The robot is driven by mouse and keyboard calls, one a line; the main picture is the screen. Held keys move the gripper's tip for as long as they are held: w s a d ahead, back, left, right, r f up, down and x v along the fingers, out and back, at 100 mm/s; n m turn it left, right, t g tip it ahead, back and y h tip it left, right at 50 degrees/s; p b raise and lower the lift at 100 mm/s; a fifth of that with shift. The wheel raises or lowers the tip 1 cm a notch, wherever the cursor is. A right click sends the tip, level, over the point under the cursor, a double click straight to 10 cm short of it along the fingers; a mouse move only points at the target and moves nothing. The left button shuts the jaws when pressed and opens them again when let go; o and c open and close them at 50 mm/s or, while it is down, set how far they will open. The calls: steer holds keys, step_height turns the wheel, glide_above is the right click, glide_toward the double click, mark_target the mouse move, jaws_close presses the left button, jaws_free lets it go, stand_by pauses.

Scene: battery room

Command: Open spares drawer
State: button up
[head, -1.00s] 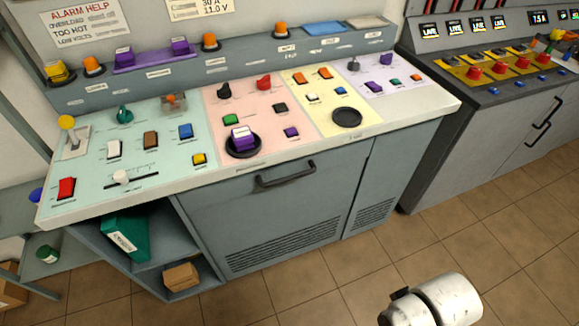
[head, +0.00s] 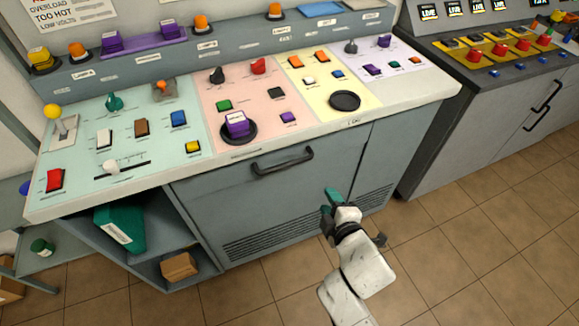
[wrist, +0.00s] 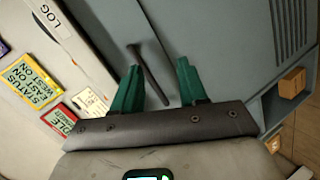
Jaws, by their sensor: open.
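The drawer front (head: 225,205) is a grey-blue panel under the console top, and it looks flush with the cabinet. Its dark bar handle (head: 283,163) runs across near the top edge. My gripper (head: 330,203), with green fingers, is low and to the right of the handle in the head view. In the wrist view the handle (wrist: 149,72) appears as a dark bar between the two spread fingers of my gripper (wrist: 158,64). The fingers are open and hold nothing; I cannot tell how far the handle is from them.
The console top (head: 150,178) overhangs the handle and carries many buttons and knobs. An open shelf (head: 160,232) at left holds a green binder (head: 118,225) and a cardboard box (head: 179,266). A second console (head: 465,120) stands at right. The tiled floor in front is clear.

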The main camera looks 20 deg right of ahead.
steer(key=w+a+n+t+y+b, duration=0.1)
steer(key=w+a+n, duration=0.1)
steer(key=w, duration=0.5)
steer(key=w+a+n+t+y+b, duration=0.1)
steer(key=w+a+n, duration=0.1)
steer(key=w, duration=0.5)
steer(key=shift+a+n+t, duration=0.3)
steer(key=shift+a+n, duration=0.05)
steer(key=shift+n, duration=0.05)
steer(key=shift+c, duration=0.4)
jaws_close()
